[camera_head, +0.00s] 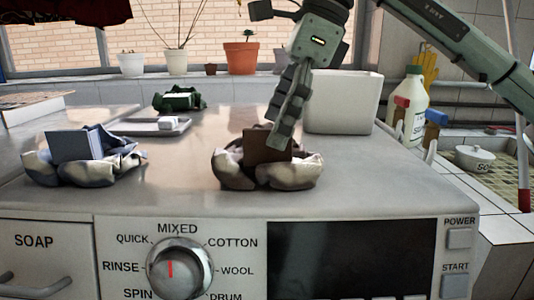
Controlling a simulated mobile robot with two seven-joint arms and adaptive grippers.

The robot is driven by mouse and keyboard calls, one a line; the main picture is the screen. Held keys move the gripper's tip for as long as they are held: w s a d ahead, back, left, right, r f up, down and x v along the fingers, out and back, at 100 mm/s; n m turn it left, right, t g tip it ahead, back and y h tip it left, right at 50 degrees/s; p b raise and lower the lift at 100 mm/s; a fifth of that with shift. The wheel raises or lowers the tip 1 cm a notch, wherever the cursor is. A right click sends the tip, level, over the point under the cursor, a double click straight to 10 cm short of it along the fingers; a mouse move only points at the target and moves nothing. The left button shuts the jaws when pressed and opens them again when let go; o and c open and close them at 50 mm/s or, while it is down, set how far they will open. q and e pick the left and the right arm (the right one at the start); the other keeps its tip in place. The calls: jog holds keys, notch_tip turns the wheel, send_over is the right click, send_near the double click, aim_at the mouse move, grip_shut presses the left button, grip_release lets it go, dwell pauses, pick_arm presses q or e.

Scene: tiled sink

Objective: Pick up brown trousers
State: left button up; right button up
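A brown, boxy folded piece (267,147), which looks like the brown trousers, stands in a crumpled cream and brown cloth bundle (262,176) on the washing machine top. My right gripper (285,130) comes down from above, its arm entering from the upper right. Its fingertips overlap the upper right part of the brown piece in the picture. I cannot tell whether they touch it or are in front of it. The fingers are seen nearly edge-on and look close together, so their opening is unclear. My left gripper is not in view.
A blue and cream bundle (85,158) lies to the left and a dark green one (179,99) behind. A small tray (150,126) lies between them. A white bin (343,103) stands close behind the gripper. A white bottle (413,105) stands to the right.

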jog(key=shift+a+f, duration=0.25)
jog(key=shift+f, duration=0.25)
jog(key=shift+r, duration=0.1)
jog(key=c, duration=1.4)
